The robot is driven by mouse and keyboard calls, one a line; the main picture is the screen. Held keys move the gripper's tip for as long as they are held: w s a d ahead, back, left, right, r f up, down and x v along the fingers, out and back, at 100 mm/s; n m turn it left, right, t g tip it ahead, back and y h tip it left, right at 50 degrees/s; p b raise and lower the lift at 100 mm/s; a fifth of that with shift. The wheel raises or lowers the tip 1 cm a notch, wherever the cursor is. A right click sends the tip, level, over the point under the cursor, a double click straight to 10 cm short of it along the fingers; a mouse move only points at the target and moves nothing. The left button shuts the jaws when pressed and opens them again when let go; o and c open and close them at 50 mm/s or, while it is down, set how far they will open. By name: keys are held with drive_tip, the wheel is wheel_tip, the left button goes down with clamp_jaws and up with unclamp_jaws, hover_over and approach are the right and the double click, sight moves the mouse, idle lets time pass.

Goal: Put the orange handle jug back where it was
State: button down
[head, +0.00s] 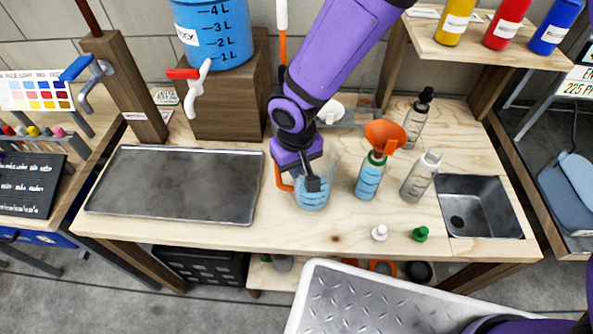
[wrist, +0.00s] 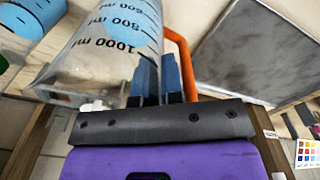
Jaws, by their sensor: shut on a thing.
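The orange handle jug (head: 313,198) is clear, with measuring marks and blue liquid, near the front middle of the wooden bench in the head view. Its orange handle (head: 281,178) is on its left side. My gripper (head: 312,182) comes down over the jug from above and is shut on it. In the wrist view, the jug's wall (wrist: 100,60) fills the upper left, and my fingers (wrist: 159,80) are close together between the body and the handle (wrist: 184,65). The exact part pinched is unclear. I cannot tell whether the base touches the bench.
A metal tray (head: 175,184) lies left of the jug. A blue-filled bottle (head: 369,178) with an orange funnel (head: 386,134) stands close right, beside a clear bottle (head: 420,176) and a sink (head: 478,205). White (head: 379,232) and green (head: 419,234) caps sit in front. A blue dispenser (head: 212,35) stands behind.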

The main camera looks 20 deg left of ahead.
drive_tip(key=shift+f, duration=1.15)
drive_tip(key=c, duration=1.3)
unclamp_jaws()
drive_tip(key=shift+o, duration=0.2)
wheel_tip(320, 180, up, 12)
drive_tip(key=shift+s+r, duration=0.1)
drive_tip(key=shift+s, duration=0.05)
